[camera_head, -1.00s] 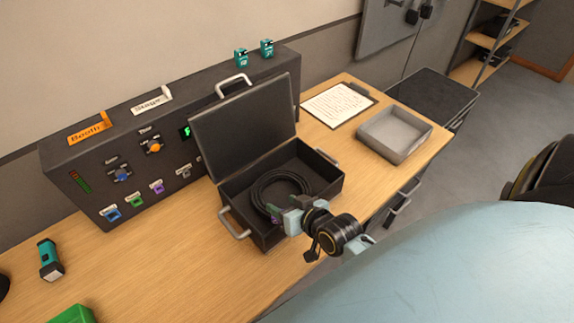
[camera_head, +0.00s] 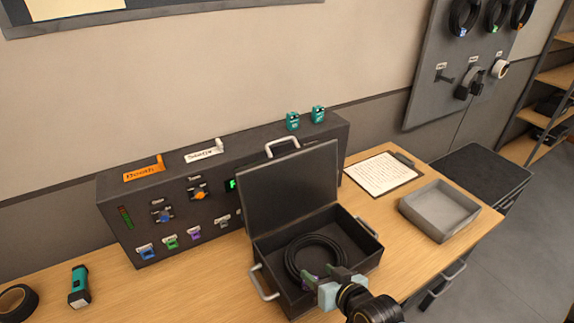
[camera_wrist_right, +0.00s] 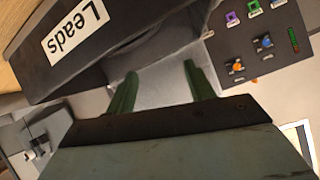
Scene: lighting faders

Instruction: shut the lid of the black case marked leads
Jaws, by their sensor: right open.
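The black case (camera_head: 367,262) stands on the bench with its lid (camera_head: 290,190) raised, leaning back near upright. A coiled black cable (camera_head: 312,245) lies inside. The white "Leads" label shows on the case in the right wrist view (camera_wrist_right: 75,30). My right gripper (camera_head: 318,279) is at the near side of the case, in front of the coil in the head view. Its two green fingers (camera_wrist_right: 160,92) are apart with nothing between them. I cannot tell whether it touches the case. My left gripper is not in view.
A dark control panel (camera_head: 190,215) with knobs and faders stands behind and left of the case. A clipboard (camera_head: 382,174) and an empty grey tray (camera_head: 471,221) lie to the right. A teal flashlight (camera_head: 79,286) and a tape roll (camera_head: 16,302) are at the left.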

